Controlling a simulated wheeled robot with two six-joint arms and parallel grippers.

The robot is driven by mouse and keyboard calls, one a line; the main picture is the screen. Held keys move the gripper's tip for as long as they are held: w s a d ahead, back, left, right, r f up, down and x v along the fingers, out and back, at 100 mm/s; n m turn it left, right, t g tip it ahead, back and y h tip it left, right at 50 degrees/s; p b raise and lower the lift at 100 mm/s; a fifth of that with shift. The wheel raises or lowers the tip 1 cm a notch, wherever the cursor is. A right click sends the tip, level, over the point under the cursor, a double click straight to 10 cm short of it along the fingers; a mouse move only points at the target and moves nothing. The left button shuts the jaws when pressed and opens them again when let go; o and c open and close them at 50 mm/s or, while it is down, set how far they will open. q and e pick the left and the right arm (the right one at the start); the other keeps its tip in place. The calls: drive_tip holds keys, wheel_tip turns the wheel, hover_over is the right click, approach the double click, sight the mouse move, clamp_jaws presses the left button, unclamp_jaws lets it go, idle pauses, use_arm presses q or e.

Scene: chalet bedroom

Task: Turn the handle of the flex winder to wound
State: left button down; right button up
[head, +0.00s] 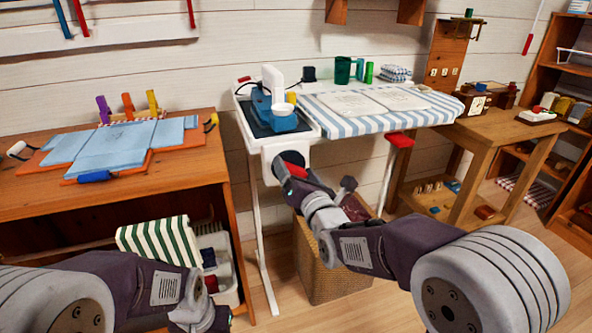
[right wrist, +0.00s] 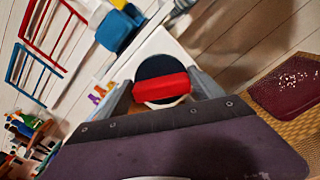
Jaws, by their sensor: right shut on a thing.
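The flex winder is a white box (head: 270,168) on the front of the ironing table, with a dark round disc and a red handle bar (head: 291,158) across it. In the right wrist view the red handle bar (right wrist: 160,88) lies nearly level in the picture, across the dark disc (right wrist: 160,67). My right gripper (head: 296,172) is at the box, its fingers on either side of the bar and shut on it. Part of the handle is hidden by the gripper in the head view. My left arm is at lower left; its gripper is outside the picture.
The ironing table carries a striped cover (head: 330,118) and a blue iron (head: 284,120) in a tray just above the winder. A wicker basket (head: 330,270) stands below my right forearm. A wooden desk (head: 60,195) is at left.

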drive_tip(key=shift+f, duration=0.1)
idle(0.3)
drive_tip(key=o, duration=1.4)
drive_tip(key=shift+c, duration=0.2)
drive_tip(key=shift+s, duration=0.2)
drive_tip(key=p+v, duration=0.1)
drive_tip(key=v, duration=0.7)
drive_tip(key=shift+s+d, duration=0.15)
drive_tip(key=shift+s, duration=0.2)
